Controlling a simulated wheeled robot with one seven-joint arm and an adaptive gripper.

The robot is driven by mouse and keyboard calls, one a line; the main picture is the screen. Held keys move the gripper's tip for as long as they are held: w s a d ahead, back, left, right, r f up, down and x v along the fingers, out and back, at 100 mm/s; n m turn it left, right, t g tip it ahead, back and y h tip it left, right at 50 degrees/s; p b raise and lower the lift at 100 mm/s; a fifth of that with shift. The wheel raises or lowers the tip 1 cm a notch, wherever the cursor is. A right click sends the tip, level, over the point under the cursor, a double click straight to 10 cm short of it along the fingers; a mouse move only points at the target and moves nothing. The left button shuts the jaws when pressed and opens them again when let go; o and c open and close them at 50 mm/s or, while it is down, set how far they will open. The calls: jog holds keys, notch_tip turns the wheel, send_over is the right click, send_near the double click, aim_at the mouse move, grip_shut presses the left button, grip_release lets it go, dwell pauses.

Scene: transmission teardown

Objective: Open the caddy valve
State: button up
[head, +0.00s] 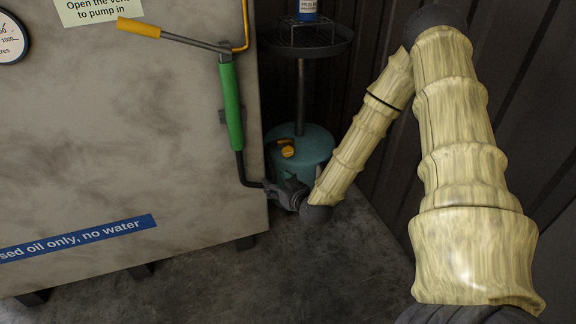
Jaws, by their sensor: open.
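The caddy (312,140) is a teal round tank on the floor, with a dark post rising to a wide dish (330,42) on top. Its yellow valve (287,150) shows on the upper front of the tank. My gripper (272,188) is open, low in front of the caddy and a little below the valve in the picture. It appears empty, though its fingertips are small and dark. The gripper and my arm hide the lower part of the caddy.
A big grey tank (110,130) fills the left. A green-sleeved crank (231,105) with a yellow-orange grip (138,27) stands at its right edge, its lower end close to my gripper. A dark ribbed wall (545,110) is at right. The front floor (300,275) is clear.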

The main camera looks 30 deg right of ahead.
aim_at(288, 153)
jog(key=w+d+f+m+t+h+b, duration=0.2)
jog(key=w+d+t+h+b, duration=0.15)
jog(key=d+b, duration=0.75)
jog(key=b+x, duration=0.1)
jog(key=x, duration=0.2)
jog(key=b+x, duration=0.1)
jog(key=x, duration=0.2)
jog(key=b+x, duration=0.2)
jog(key=x, duration=0.2)
jog(key=shift+a+f, duration=0.15)
jog(key=shift+a, duration=0.15)
jog(key=shift+w+d+n, duration=0.1)
jog(key=shift+w+n, duration=0.2)
jog(key=shift+w, duration=0.25)
jog(key=shift+c, duration=0.3)
jog(key=c, duration=1)
